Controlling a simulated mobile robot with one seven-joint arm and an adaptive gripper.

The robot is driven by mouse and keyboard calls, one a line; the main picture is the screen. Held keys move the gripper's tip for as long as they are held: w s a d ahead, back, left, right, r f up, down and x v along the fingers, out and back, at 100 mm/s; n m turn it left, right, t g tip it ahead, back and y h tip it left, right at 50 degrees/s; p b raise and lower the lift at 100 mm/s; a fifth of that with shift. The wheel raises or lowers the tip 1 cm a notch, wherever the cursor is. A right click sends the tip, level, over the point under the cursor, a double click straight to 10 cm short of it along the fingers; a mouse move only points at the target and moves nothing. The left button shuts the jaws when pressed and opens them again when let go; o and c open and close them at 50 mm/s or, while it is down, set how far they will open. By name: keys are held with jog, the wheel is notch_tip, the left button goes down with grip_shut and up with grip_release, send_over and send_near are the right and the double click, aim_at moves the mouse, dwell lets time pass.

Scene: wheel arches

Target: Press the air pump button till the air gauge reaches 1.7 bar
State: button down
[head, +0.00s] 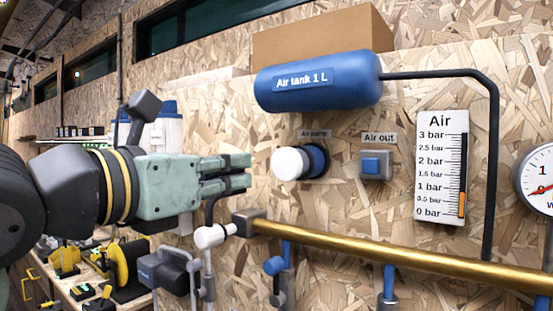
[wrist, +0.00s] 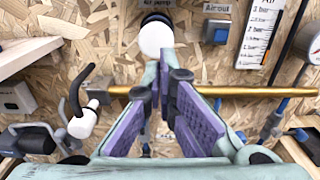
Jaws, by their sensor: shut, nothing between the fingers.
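The air pump button (head: 288,163) is a round white cap on a dark and blue collar, mounted on the chipboard wall under its "Air pump" label. In the wrist view the white cap (wrist: 155,39) shows just beyond my fingertips. My gripper (head: 248,172) is shut and empty, to the left of the button and pointing toward it, with a visible gap in the head view. The air gauge (head: 440,165) is a white scale at the right; its orange bar (head: 462,204) ends just under 1 bar. The wrist view (wrist: 262,30) cuts off the gauge's top.
A blue "Air out" button (head: 371,165) sits right of the pump button. The blue air tank (head: 318,82) is above, with a black hose (head: 492,150) leading right. A brass rail (head: 400,256) runs below the buttons. A round dial (head: 537,180) is at the far right.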

aim_at(287, 165)
jog(key=p+x, duration=0.2)
jog(key=x, duration=0.6)
jog(key=shift+w+d+r+p, duration=0.1)
jog(key=shift+r+p, duration=0.05)
jog(key=shift+p, duration=0.25)
jog(key=shift+w+d, duration=0.4)
jog(key=shift+w, duration=0.15)
jog(key=shift+w+f, duration=0.1)
jog(key=shift+f, duration=0.1)
